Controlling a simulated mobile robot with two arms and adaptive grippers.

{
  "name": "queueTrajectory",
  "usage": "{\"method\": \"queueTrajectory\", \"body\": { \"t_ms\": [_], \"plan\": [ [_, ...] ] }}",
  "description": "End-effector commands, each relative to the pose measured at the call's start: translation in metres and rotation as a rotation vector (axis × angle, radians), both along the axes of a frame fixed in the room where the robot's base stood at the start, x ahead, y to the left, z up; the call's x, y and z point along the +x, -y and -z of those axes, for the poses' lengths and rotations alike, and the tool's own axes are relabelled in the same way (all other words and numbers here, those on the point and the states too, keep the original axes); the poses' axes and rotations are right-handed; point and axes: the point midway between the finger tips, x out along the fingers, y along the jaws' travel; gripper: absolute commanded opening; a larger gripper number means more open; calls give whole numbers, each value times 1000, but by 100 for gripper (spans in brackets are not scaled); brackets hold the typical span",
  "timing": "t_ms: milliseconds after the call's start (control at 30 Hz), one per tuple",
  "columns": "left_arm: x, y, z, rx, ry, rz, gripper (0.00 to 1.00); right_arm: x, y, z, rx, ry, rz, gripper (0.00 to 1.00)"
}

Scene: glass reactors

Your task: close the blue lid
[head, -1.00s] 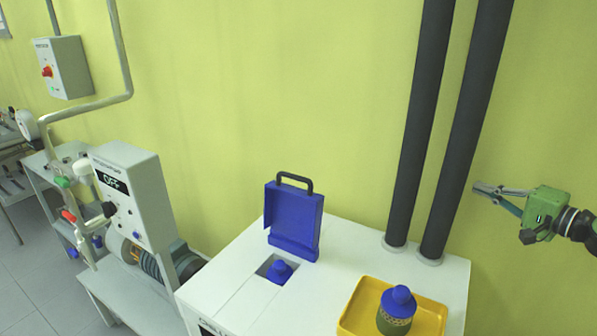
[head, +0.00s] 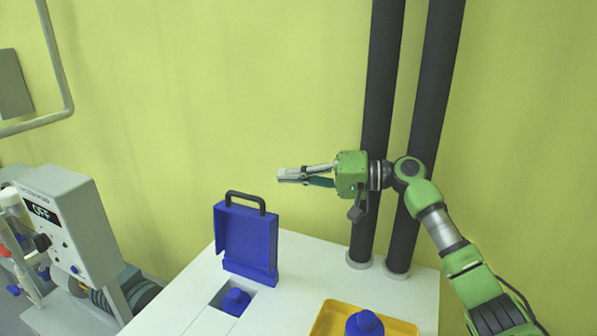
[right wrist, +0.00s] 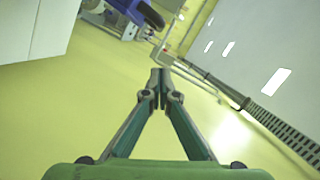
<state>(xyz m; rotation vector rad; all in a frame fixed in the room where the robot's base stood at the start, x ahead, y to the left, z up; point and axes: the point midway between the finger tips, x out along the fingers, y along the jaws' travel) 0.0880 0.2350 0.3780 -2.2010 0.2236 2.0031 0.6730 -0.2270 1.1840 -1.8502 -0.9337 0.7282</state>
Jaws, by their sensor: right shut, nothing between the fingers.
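The blue lid (head: 247,240) stands open and upright on the white cabinet (head: 300,262), with a black handle (head: 245,199) on its top edge. In front of it is a square opening with a blue-capped item (head: 235,301) inside. My right gripper (head: 281,175) is shut and empty, pointing left, above and to the right of the lid, not touching it. In the right wrist view the fingertips (right wrist: 160,76) meet with nothing between them. My left gripper is in neither view.
A yellow tray (head: 322,321) with a blue-capped bottle (head: 364,324) stands at the front right of the cabinet. Two dark vertical pipes (head: 428,130) rise at its back right, behind my right arm. A grey machine (head: 75,225) stands at the left.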

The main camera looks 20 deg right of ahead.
Motion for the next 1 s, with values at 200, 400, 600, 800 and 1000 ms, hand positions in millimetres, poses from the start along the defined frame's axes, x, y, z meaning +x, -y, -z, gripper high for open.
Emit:
{"method": "queueTrajectory", "body": {
  "t_ms": [200,400,600,800,1000],
  "plan": [
    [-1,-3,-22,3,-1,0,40,26,-41,0,2,-1,-2,0],
    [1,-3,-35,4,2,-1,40,8,-57,14,-1,-2,0,0],
    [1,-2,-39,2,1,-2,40,1,-64,21,0,-1,1,0],
    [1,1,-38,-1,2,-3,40,0,-65,22,1,1,2,0],
    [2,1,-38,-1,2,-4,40,0,-65,22,-1,2,2,0]
  ]
}}
